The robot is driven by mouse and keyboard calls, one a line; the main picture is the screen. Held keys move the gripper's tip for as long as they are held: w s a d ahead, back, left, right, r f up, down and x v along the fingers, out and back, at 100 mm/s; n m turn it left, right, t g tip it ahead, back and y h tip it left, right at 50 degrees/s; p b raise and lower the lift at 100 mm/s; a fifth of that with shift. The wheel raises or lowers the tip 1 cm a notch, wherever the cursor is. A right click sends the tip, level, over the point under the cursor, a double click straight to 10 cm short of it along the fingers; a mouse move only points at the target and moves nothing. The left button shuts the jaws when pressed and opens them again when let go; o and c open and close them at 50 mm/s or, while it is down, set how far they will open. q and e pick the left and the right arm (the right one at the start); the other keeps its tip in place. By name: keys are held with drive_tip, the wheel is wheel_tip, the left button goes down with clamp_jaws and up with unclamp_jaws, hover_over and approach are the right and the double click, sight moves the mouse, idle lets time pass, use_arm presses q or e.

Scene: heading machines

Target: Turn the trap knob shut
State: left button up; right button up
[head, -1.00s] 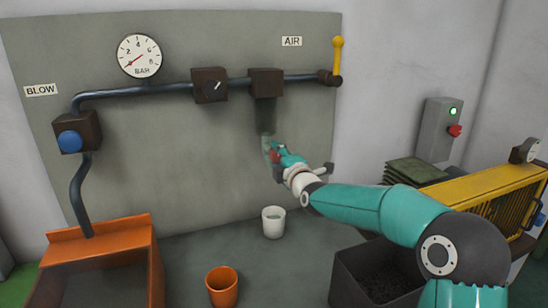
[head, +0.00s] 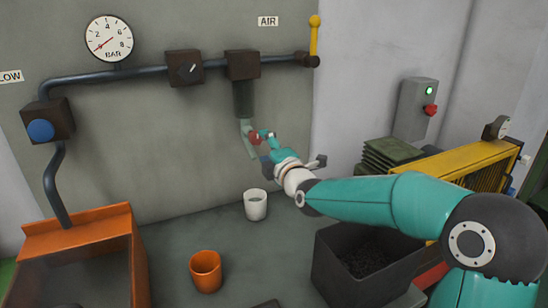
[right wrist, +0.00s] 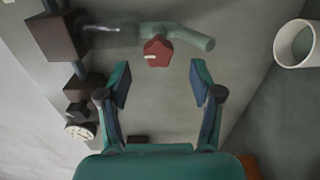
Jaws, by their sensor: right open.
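The trap knob (head: 254,138) is a small red lobed knob low on the water trap (head: 243,98), which hangs from a dark block on the air pipe. In the right wrist view the knob (right wrist: 157,52) sits ahead of the fingertips, roughly between their lines, with a pale green drain spout (right wrist: 190,36) beside it. My right gripper (head: 265,142) is at the knob in the head view. Its two fingers (right wrist: 160,82) are apart in the wrist view, with nothing between them. Contact with the knob is not visible. My left gripper is not in view.
A white cup (head: 256,206) stands on the bench below the trap, and an orange cup (head: 205,272) is nearer. A black bin (head: 340,285) lies under my right arm. A gauge (head: 109,39), a blue button (head: 41,130) and a yellow lever (head: 314,36) are on the panel.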

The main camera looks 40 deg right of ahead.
drive_tip(key=shift+v, duration=2.7)
